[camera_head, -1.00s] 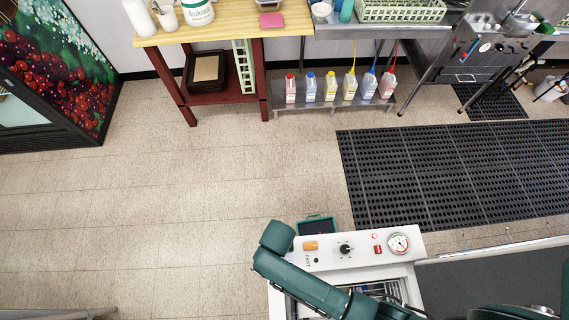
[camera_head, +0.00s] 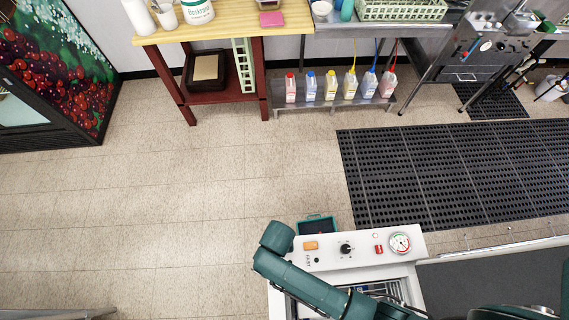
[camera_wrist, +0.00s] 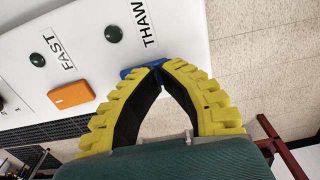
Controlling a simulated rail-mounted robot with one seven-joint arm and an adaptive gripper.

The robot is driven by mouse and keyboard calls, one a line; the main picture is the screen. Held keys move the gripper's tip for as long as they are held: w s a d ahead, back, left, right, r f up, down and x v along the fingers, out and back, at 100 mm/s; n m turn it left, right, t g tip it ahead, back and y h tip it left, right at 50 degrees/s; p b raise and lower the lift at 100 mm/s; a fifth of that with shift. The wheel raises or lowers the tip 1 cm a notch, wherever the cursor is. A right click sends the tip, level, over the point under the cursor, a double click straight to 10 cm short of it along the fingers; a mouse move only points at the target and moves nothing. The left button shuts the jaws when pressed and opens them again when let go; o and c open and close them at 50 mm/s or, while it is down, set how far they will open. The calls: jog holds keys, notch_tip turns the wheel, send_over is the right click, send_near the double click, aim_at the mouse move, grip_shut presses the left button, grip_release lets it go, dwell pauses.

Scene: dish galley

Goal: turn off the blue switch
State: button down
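The blue switch (camera_wrist: 128,72) shows in the wrist view on the white panel, beside the word THAW. My gripper's fingertips (camera_wrist: 160,66) partly cover it. The two yellow ribbed fingers meet at their tips, with a gap between them further back. The tips are at the switch; I cannot tell whether they touch it, and nothing shows held between them. The switch's full position is hidden. In the head view I cannot make out the blue switch or the fingertips; my green arm covers part of the machine.
An orange switch (camera_wrist: 72,95) sits by the word FAST, with dark green round parts (camera_wrist: 113,33) nearby. In the head view the white panel also bears a black knob (camera_head: 345,249), a red switch (camera_head: 378,249) and a gauge (camera_head: 400,243). Open floor (camera_head: 200,200) lies beyond.

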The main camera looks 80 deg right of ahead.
notch_tip(320, 180, up, 7)
jog(key=p, duration=0.8)
jog(key=shift+r, duration=0.1)
dwell(0.4)
